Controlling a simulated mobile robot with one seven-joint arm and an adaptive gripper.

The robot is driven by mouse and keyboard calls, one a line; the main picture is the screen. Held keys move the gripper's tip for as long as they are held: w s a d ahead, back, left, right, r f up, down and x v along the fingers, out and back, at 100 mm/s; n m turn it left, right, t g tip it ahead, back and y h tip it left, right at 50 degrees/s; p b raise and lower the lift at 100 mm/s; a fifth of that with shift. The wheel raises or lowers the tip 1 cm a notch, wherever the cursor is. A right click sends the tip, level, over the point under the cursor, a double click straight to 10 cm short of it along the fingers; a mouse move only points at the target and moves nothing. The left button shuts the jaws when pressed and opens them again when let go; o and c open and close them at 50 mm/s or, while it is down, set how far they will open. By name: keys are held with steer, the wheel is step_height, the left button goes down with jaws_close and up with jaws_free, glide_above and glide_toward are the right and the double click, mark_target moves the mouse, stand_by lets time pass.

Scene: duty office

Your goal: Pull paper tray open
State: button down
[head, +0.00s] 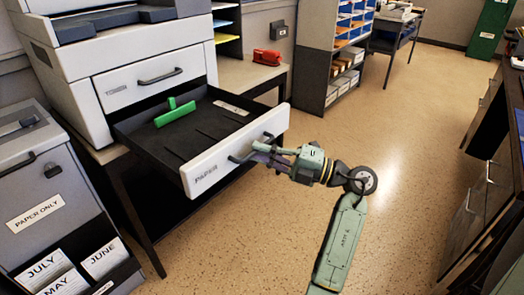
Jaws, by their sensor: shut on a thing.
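The paper tray (205,174) is a drawer with a white front marked PAPER, pulled out from the lower part of the grey-white copier (150,55). Its dark inside shows, with a green T-shaped piece (176,112) standing in it and no paper stack visible. My gripper (256,152) is at the dark tray handle (243,158) on the front and is shut on it. My arm reaches in from the lower right. The fingertips partly hide the handle.
The toner drawer (145,87) above is closed. A paper-only bin (45,190) stands at left. A red stapler-like object (267,57) lies on the side table. Shelves (338,55) stand behind and dark drawers (478,200) at right. The speckled floor (400,130) between is open.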

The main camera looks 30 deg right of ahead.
steer(key=c, duration=1.7)
jaws_free()
steer(key=v, duration=1.2)
